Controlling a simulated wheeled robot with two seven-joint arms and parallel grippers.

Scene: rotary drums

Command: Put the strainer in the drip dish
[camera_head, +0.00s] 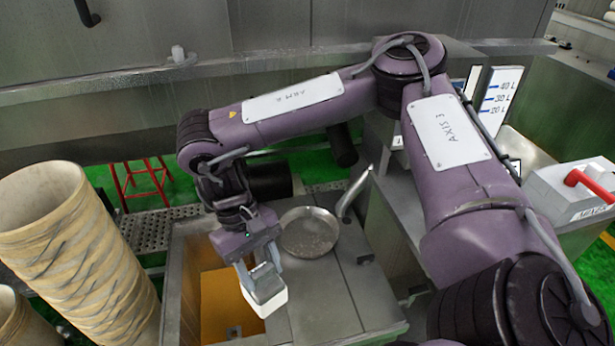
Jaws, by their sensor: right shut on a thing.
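My right gripper (262,277) points down over the open basin and is shut on a small white and grey thing (270,304), apparently the strainer; its shape is partly hidden by the fingers. A round shallow metal dish (309,232), apparently the drip dish, lies on the steel counter just right of and behind the gripper. Its bottom looks speckled, and nothing large lies in it. The held thing is apart from the dish, to its front left. My left gripper is not in view.
An open steel basin with an orange-brown inside (222,300) lies below the gripper. A curved metal spout (353,192) rises right of the dish. The counter in front of the dish (325,290) is clear.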

